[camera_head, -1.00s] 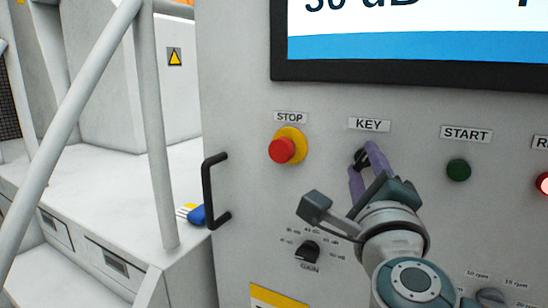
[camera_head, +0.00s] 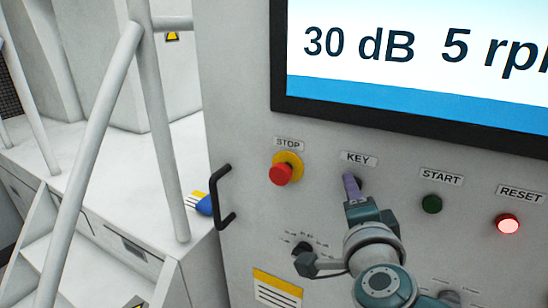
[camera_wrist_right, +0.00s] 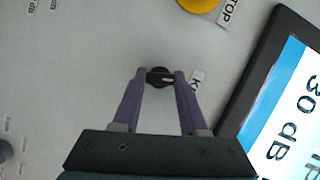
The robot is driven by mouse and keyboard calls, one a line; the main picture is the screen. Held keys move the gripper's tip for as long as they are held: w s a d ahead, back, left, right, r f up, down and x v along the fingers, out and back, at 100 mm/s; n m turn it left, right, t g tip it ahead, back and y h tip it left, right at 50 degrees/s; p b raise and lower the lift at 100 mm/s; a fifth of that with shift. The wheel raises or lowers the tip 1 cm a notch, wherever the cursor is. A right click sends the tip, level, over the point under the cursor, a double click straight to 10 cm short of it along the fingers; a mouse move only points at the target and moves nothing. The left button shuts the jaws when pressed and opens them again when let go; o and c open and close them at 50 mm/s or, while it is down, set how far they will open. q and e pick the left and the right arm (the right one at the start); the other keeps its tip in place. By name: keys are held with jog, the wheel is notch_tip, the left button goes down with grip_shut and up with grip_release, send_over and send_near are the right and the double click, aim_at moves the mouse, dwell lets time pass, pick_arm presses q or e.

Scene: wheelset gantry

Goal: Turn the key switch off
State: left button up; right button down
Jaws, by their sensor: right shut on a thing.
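The key switch (camera_wrist_right: 160,77) is a small black knob with a pale mark, on the grey panel beside the KEY label (camera_head: 358,159). My right gripper (camera_head: 352,183) has purple fingers and is shut on this knob. In the wrist view one fingertip touches each end of the knob's bar, and the bar lies across the picture. In the head view the fingers line up one over the other and hide most of the switch. My left gripper is not in view.
A red STOP button (camera_head: 281,173) is left of the key switch. A green START button (camera_head: 432,204) and a lit RESET button (camera_head: 508,224) are to its right. A GAIN knob (camera_head: 302,248) is below. A screen (camera_head: 420,62) reads 30 dB. A black handle (camera_head: 222,197) and railings stand at left.

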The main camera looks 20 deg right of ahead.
jog(key=shift+r+n+g+p, duration=0.1)
jog(key=shift+n+g+p, duration=0.4)
jog(key=shift+n+p, duration=0.55)
jog(key=shift+c, duration=2.2)
grip_release()
jog(key=p+v, duration=0.2)
jog(key=v, duration=0.8)
